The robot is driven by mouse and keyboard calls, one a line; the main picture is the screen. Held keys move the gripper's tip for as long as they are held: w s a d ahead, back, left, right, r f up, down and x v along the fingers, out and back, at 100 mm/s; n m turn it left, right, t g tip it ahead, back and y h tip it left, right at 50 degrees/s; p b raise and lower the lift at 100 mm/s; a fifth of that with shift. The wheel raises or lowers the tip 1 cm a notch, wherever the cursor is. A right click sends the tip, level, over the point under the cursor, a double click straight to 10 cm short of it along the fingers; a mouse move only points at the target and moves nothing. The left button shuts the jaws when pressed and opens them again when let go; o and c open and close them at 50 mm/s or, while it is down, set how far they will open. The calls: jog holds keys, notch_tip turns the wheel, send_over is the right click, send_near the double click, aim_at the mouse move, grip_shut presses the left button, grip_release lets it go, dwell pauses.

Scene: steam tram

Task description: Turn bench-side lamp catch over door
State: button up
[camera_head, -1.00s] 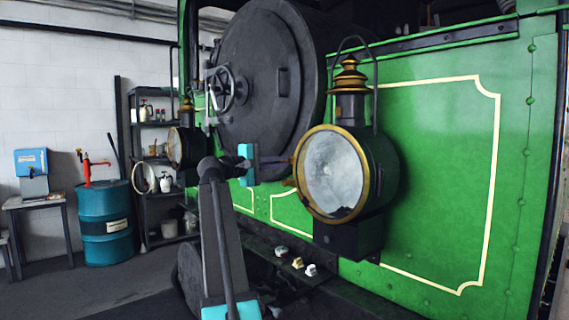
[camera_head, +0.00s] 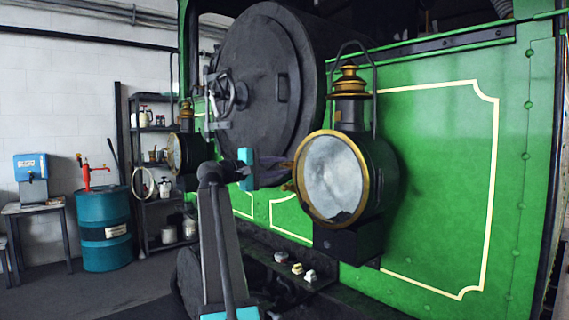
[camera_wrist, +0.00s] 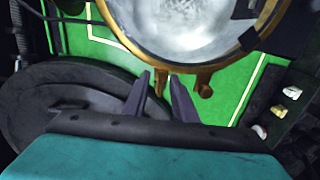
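The near lamp (camera_head: 334,178) has a round glass, a brass rim and a black-green body. It also fills the top of the wrist view (camera_wrist: 190,25). Two brass pieces stick out from its rim there: one (camera_wrist: 160,82) by my fingertips and a hooked one (camera_wrist: 204,84) to their right. I cannot tell which is the catch. My gripper (camera_wrist: 159,78) has its fingers apart, one on each side of the first brass piece; contact is unclear. In the head view my gripper (camera_head: 284,161) is at the lamp's left edge. A second lamp (camera_head: 178,152) stands farther left.
The big dark round door (camera_head: 260,80) with its handwheel (camera_head: 224,92) is behind my gripper. Several small pale and red items (camera_head: 296,268) sit on the ledge below. Shelves (camera_head: 152,205), a blue drum (camera_head: 104,230) and a small table (camera_head: 36,206) stand at the left.

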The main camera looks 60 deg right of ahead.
jog(key=shift+a, duration=0.1)
jog(key=b+v, duration=0.1)
jog(key=v, duration=1.2)
jog(key=shift+a+r+b, duration=0.15)
jog(key=shift+a+b, duration=0.15)
jog(key=shift+a, duration=0.05)
jog(key=shift+w, duration=0.1)
